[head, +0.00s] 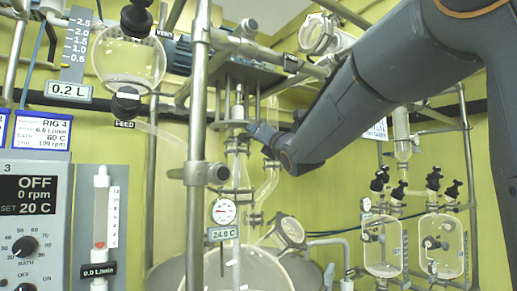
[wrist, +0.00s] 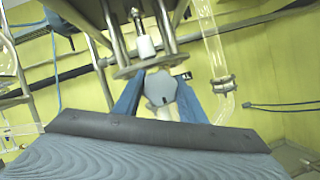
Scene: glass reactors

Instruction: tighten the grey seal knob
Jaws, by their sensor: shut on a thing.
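The grey seal knob (wrist: 161,88) is light grey and faceted, with a small dark mark on its face. In the wrist view it sits just below a metal flange plate and between the two blue fingers of my gripper (wrist: 160,100). The fingers are shut on it from both sides. In the head view my gripper (head: 258,133) reaches in from the right at the top of the central glass column, and the knob itself is mostly hidden there by the fingers and rods.
A metal post (head: 196,130) stands just left of the column. A dial gauge (head: 224,211) hangs below my gripper. A glass side tube (wrist: 217,70) runs close on the right in the wrist view. Two glass flasks (head: 382,246) hang at right. A control panel (head: 36,225) stands at left.

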